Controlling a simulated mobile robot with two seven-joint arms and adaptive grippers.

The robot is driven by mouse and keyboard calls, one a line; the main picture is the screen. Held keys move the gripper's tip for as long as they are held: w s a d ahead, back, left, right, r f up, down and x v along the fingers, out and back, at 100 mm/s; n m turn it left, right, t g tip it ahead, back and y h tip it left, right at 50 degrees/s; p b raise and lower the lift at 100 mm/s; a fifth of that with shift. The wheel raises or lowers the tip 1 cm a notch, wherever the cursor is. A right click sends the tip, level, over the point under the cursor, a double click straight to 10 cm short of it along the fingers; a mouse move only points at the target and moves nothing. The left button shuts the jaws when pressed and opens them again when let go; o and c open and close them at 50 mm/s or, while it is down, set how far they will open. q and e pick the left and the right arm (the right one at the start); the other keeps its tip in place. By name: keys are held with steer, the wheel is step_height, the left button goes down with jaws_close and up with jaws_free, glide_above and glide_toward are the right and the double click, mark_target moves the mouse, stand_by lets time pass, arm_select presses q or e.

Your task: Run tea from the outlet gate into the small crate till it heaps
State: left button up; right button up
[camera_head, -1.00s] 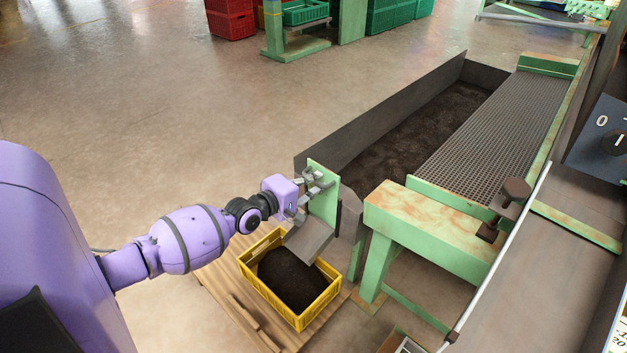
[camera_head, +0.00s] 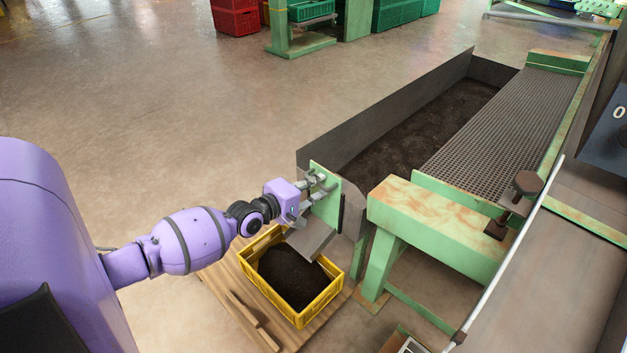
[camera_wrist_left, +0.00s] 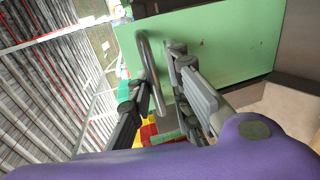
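The small yellow crate (camera_head: 324,312) stands under the chute lip. It holds dark tea (camera_head: 292,277) mounded in its middle, near rim height; whether it tops the rim is hard to tell. The green outlet gate (camera_head: 326,207) stands upright at the trough's near end, with a grey chute (camera_head: 311,239) sloping below it over the crate. My left gripper (camera_head: 319,184) is at the gate's handle. Falling tea cannot be made out. My right gripper is out of view.
The long trough (camera_head: 390,115) behind the gate holds more dark tea, beside a mesh bed (camera_head: 490,135). A green frame post (camera_head: 378,265) stands right of the crate. The crate rests on a wooden pallet (camera_head: 225,285). Open floor (camera_head: 150,120) lies to the left.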

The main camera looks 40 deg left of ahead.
arm_select(q)
steer(key=d+v, duration=0.1)
steer(key=v, duration=1.1)
steer(key=shift+a, duration=0.4)
